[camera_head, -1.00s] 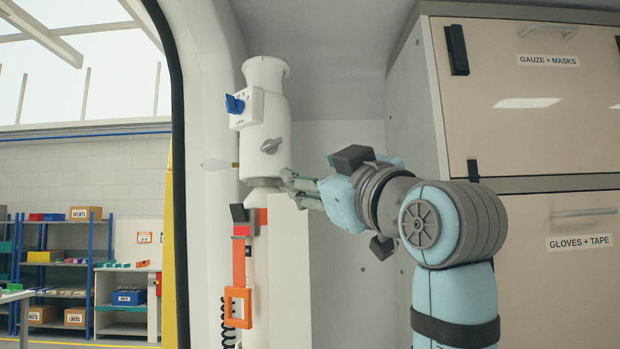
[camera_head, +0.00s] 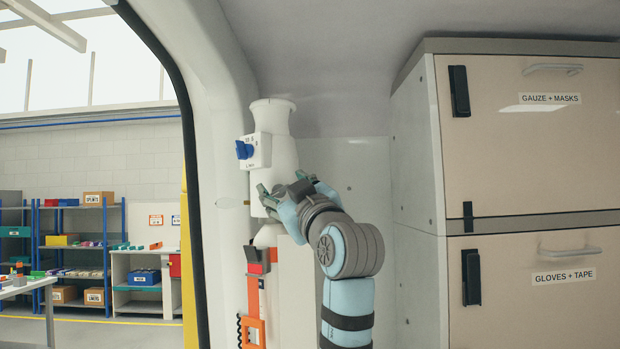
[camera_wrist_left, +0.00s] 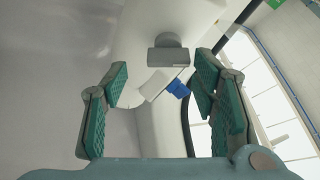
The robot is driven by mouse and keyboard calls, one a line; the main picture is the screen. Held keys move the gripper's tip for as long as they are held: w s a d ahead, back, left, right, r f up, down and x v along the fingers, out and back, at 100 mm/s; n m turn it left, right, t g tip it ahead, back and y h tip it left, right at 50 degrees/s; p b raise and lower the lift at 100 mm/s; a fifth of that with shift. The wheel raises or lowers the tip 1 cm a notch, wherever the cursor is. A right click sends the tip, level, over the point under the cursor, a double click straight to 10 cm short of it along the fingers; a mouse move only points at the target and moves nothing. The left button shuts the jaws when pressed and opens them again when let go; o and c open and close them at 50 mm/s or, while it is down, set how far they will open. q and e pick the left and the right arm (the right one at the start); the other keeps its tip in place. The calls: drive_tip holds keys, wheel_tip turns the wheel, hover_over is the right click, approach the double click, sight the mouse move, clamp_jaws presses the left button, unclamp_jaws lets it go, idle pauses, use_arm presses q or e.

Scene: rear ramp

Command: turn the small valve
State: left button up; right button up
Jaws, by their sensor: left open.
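The small valve is a grey bar-shaped handle on a short stem (camera_wrist_left: 168,54). In the left wrist view it stands out from a white cylinder, ahead of the gap between my fingers. I see no contact with either finger. My left gripper (camera_head: 271,196) is open at the lower front of the white cylinder (camera_head: 283,153) in the head view and hides the handle there. Its spread teal-padded fingers also show in the left wrist view (camera_wrist_left: 162,78). My right gripper is in neither view.
A white box with a blue knob (camera_head: 244,150) sits on the cylinder's upper left. An orange and grey strap (camera_head: 254,290) hangs below. Beige cabinets (camera_head: 540,140) stand to the right. The dark-edged door opening lies left, with shelves (camera_head: 75,240) beyond.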

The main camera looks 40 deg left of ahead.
use_arm(q)
drive_tip(key=shift+w+a+f, duration=0.15)
drive_tip(key=shift+a, duration=0.15)
drive_tip(key=shift+c, duration=0.8)
drive_tip(key=shift+a, duration=0.25)
drive_tip(key=c, duration=1)
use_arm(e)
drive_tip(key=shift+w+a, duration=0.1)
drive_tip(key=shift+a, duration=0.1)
